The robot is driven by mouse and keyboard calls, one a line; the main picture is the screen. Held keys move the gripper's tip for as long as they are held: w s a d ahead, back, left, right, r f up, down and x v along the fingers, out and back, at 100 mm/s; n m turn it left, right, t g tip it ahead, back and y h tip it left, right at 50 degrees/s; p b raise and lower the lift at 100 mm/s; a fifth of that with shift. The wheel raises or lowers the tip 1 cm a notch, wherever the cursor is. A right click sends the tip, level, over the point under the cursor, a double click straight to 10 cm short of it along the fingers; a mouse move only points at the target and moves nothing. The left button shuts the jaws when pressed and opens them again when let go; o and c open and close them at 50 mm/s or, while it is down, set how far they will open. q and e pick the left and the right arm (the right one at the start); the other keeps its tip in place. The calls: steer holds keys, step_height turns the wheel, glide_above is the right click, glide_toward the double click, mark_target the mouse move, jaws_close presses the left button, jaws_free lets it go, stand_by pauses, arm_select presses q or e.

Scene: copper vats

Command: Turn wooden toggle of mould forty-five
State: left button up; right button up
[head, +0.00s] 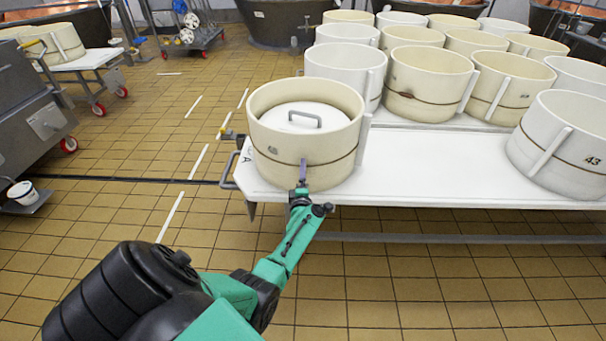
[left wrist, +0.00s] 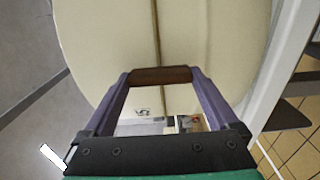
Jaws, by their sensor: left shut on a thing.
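A cream round mould (head: 268,165) stands at the near left corner of the white table, with a white lid (head: 305,118) with a grey handle inside it. A thin dark cord runs around its wall. My left gripper (head: 303,166) reaches the front of this mould at cord height. In the left wrist view my left gripper (left wrist: 161,76) is shut on the brown wooden toggle (left wrist: 160,75), one purple finger at each end, close against the mould wall (left wrist: 105,40). The cord (left wrist: 156,30) runs up from the toggle. The mould's number is not readable. My right gripper is not in view.
Several other moulds stand behind on the white table (head: 440,188); one at the right (head: 555,150) is marked 43. A grey rail handle (head: 228,170) sticks out at the table's left end. The tiled floor (head: 130,215) to the left is largely clear.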

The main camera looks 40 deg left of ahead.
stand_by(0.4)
arm_select(q)
steer(key=o, duration=1)
steer(key=shift+a, duration=0.1)
steer(key=p+v, duration=0.2)
steer(key=v, duration=1.2)
steer(key=shift+s+d+p, duration=0.15)
steer(key=shift+d+p, duration=0.1)
steer(key=shift+p, duration=0.1)
